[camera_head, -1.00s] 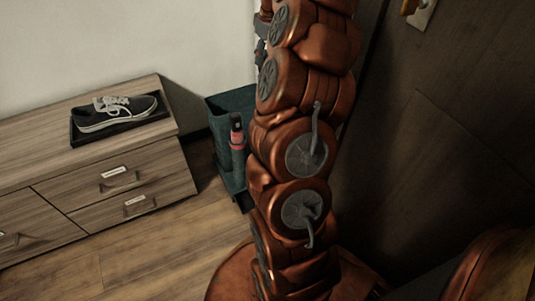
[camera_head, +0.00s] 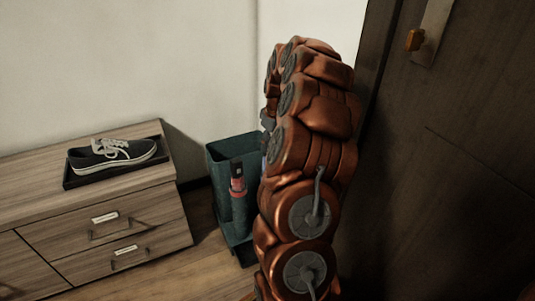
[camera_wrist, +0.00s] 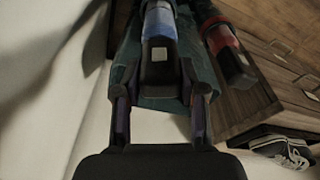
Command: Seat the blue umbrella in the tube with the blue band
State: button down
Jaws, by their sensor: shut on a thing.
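The blue umbrella (camera_wrist: 160,24) shows in the wrist view, with a dark handle end bearing a pale square. My gripper (camera_wrist: 160,88) is shut on its handle end. The umbrella points away from the wrist camera toward the teal stand (camera_wrist: 128,62). In the head view, my arm covers most of the gripper and umbrella, beside the right side of the stand (camera_head: 222,154). I cannot make out the blue-banded tube or whether the umbrella's lower end is inside it.
A red umbrella with a dark handle (camera_head: 238,182) stands in the stand, and shows right of the blue one in the wrist view (camera_wrist: 222,42). A wooden drawer cabinet (camera_head: 120,225) with a shoe (camera_head: 112,155) on a black tray is at left. A dark door (camera_head: 450,170) is at right.

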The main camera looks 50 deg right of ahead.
notch_tip(320, 180, down, 4)
jog(key=shift+s+d+r+b, duration=0.15)
jog(key=shift+r+b, duration=0.1)
jog(key=shift+b, duration=0.45)
jog(key=shift+f, duration=0.4)
jog(key=c, duration=0.7)
grip_release()
jog(key=shift+o, duration=0.2)
jog(key=shift+r, duration=0.15)
